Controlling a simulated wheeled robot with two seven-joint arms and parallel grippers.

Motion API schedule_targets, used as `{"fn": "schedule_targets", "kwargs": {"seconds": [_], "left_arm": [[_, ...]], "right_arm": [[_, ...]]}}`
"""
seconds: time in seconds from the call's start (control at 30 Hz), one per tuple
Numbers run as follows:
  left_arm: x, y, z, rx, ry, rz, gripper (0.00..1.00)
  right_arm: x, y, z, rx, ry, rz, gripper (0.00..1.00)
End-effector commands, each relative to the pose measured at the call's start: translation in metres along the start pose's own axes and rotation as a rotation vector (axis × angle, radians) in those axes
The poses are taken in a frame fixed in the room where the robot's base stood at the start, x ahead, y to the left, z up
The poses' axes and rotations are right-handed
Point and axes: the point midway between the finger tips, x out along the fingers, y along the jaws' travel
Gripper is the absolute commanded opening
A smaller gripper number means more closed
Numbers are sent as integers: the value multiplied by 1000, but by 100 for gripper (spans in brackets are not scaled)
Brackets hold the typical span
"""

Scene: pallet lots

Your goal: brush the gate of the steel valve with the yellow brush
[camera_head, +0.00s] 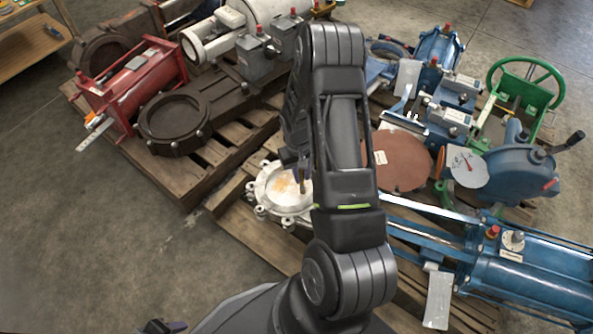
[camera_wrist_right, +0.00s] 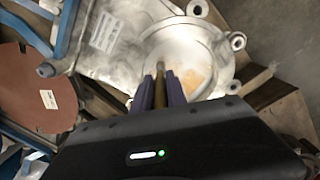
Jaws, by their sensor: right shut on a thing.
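The steel valve (camera_head: 262,190) lies on a pallet at the centre of the head view, its round gate (camera_head: 285,183) facing up with an orange-brown patch on it. In the right wrist view the valve (camera_wrist_right: 150,45) and the patched gate (camera_wrist_right: 205,55) fill the upper middle. My right gripper (camera_head: 302,183) is over the gate. In the wrist view its purple fingers (camera_wrist_right: 160,90) are shut on a narrow yellowish-brown piece, the visible part of the yellow brush (camera_wrist_right: 160,85). The bristles and any contact are hidden. My left gripper (camera_head: 163,326) barely shows at the bottom edge.
A dark ring-ended valve (camera_head: 175,118) and a red actuator (camera_head: 130,85) lie on pallets at left. A brown disc (camera_head: 405,160) is right of my arm. Blue valves (camera_head: 530,280) and a green handwheel (camera_head: 525,85) crowd the right. The concrete floor (camera_head: 90,230) at lower left is clear.

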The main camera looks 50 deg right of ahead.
Motion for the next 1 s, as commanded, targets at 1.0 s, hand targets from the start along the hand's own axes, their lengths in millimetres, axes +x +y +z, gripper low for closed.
{"fn": "schedule_targets", "kwargs": {"seconds": [1.0], "left_arm": [[7, -2, 0, 0, 0, 0, 41]], "right_arm": [[1, -16, -16, -1, 3, -1, 0]]}}
